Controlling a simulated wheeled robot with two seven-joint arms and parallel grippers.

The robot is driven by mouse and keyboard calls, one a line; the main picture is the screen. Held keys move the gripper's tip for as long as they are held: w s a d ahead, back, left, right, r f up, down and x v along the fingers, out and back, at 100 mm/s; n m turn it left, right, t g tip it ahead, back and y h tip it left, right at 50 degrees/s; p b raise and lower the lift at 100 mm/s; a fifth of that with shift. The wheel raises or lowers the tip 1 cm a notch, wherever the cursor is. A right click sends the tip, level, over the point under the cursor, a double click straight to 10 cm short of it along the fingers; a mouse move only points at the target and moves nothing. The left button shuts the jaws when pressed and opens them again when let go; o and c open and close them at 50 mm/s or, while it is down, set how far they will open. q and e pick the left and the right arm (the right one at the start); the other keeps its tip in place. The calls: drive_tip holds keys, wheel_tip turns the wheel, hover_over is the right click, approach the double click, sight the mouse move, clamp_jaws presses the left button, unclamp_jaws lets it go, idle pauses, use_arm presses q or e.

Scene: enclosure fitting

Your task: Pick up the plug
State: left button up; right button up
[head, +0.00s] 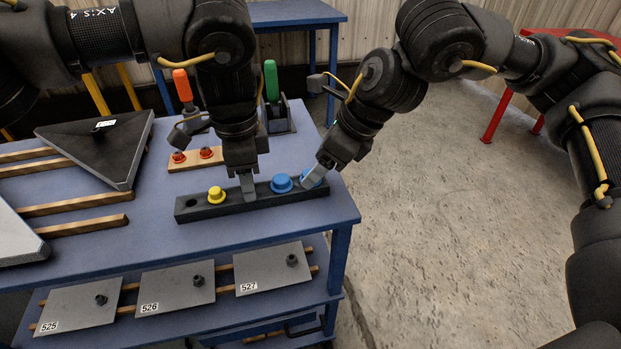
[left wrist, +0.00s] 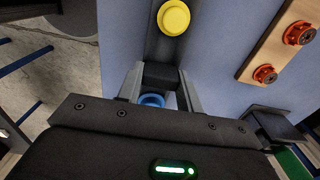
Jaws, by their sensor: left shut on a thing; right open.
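The dark holder bar (head: 232,207) lies along the table's front right edge and carries a yellow plug (head: 216,194), a blue plug (head: 282,184) and another blue plug (head: 317,176) at its right end. An empty hole is at its left end. My left gripper (head: 248,188) is shut on the bar between the yellow plug and the middle blue plug. In the left wrist view its fingers (left wrist: 160,88) flank the bar, with a blue plug (left wrist: 152,100) behind and the yellow plug (left wrist: 173,17) above. My right gripper (head: 309,178) is open at the right-end blue plug and partly hides it.
Two orange-red plugs (head: 206,152) sit on a wooden strip behind the bar. Clamps with orange (head: 183,85) and green (head: 271,81) handles stand behind. A dark angled panel (head: 100,150) is on the left. Numbered plates (head: 177,287) lie on the lower shelf. The floor at right is clear.

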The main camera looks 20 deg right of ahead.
use_arm(q)
drive_tip(key=shift+f, duration=0.1)
use_arm(e)
drive_tip(key=shift+x, duration=1.05)
drive_tip(key=c, duration=1.1)
use_arm(q)
drive_tip(key=o, duration=1.1)
use_arm(e)
wheel_tip(320, 180, up, 10)
